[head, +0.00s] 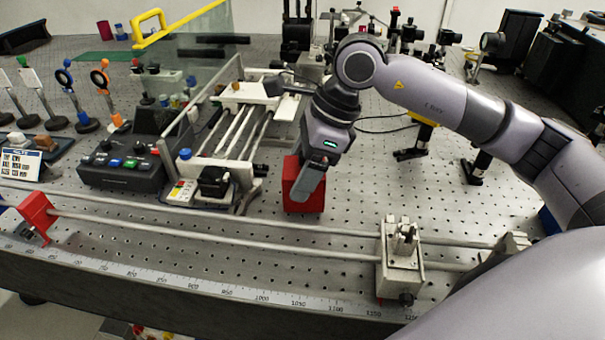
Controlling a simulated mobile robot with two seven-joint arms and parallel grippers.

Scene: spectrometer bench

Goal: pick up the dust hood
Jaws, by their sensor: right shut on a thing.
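The dust hood (292,187), which I take to be the red box-shaped piece, is near the middle of the head view, over the perforated bench. My right gripper (311,184) reaches down to it from above and is shut on it. A grey finger covers part of its front face, and the far finger is hidden. Whether its lower edge touches the bench or hangs just above it, I cannot tell. My left gripper is not in view.
A railed instrument (228,140) and black control box (137,160) stand left of the hood. A clear panel with a yellow edge (180,24) rises behind. A long rod rail with a carriage (400,260) runs in front. Perforated bench (345,205) is clear to the right.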

